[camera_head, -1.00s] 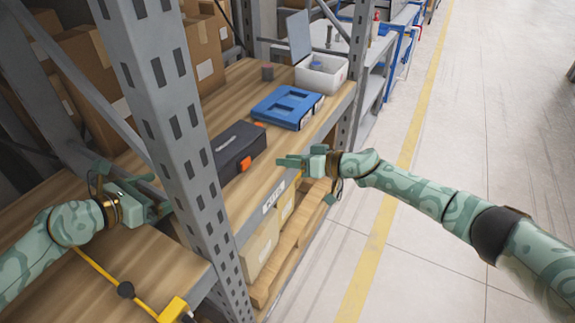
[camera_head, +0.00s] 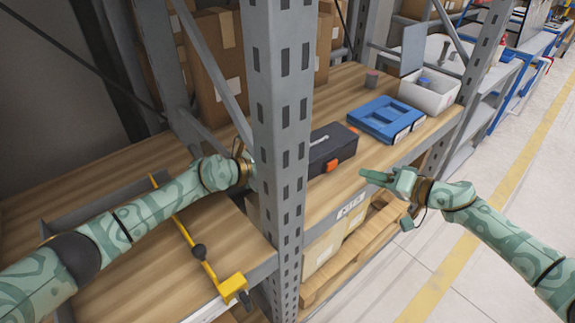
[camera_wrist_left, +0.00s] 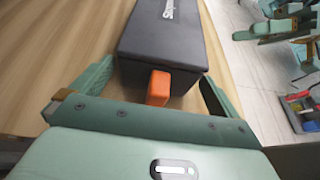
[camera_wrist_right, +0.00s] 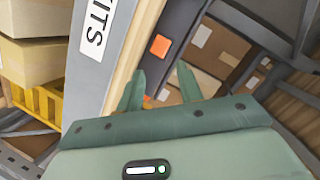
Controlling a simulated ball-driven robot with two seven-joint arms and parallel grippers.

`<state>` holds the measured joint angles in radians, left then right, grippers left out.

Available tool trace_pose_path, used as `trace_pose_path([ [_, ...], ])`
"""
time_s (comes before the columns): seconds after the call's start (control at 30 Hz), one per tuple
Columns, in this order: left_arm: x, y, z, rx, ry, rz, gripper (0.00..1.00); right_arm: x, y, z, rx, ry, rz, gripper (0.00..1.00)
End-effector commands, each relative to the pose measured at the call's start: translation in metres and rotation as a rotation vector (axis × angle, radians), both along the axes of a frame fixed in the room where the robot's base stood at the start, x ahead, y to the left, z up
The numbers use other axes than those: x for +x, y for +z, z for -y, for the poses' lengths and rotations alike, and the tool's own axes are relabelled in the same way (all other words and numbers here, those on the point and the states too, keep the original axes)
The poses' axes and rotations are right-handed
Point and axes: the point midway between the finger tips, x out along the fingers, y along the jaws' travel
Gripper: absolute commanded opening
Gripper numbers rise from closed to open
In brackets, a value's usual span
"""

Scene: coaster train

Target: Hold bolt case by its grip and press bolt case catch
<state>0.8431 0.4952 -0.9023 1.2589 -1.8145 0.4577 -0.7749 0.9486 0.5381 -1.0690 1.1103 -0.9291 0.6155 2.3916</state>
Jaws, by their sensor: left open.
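The bolt case, a dark box with pale lettering on its lid (camera_head: 328,148), lies on the wooden shelf just past the steel upright. Its orange catch (camera_head: 332,165) shows on the front side. In the left wrist view the case (camera_wrist_left: 165,40) lies ahead, with an orange part (camera_wrist_left: 158,88) at its near end. My left gripper (camera_wrist_left: 157,82) is open, its fingers on either side of that end; the upright hides it in the head view. My right gripper (camera_head: 368,177) hangs off the shelf's front edge, apart from the case. Its fingers are parted and empty in the right wrist view (camera_wrist_right: 160,80), facing an orange catch (camera_wrist_right: 159,46).
The steel upright (camera_head: 281,100) stands between my arms. A blue case (camera_head: 385,115) and a white bin (camera_head: 430,95) stand farther along the shelf. A yellow bar (camera_head: 196,245) lies on the near shelf. Cardboard boxes (camera_head: 215,65) stand behind. The aisle floor is clear.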

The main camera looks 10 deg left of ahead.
Motion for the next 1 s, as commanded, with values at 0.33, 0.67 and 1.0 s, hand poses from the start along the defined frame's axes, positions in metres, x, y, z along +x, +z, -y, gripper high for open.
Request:
trace_pose_path([
  [0.33, 0.018, -0.01, 0.017, -0.001, 0.001, 0.0, 1.0, 0.0, 0.0, 0.0, -0.001, 0.0, 0.001, 0.36],
  [0.67, 0.018, -0.01, 0.017, 0.0, 0.001, 0.001, 0.67, 0.0, 0.0, 0.0, -0.001, 0.0, 0.001, 0.36],
  [1.0, 0.018, -0.01, 0.017, 0.0, 0.001, 0.0, 0.55, -0.014, 0.003, 0.0, 0.147, -0.046, -0.059, 0.0],
])
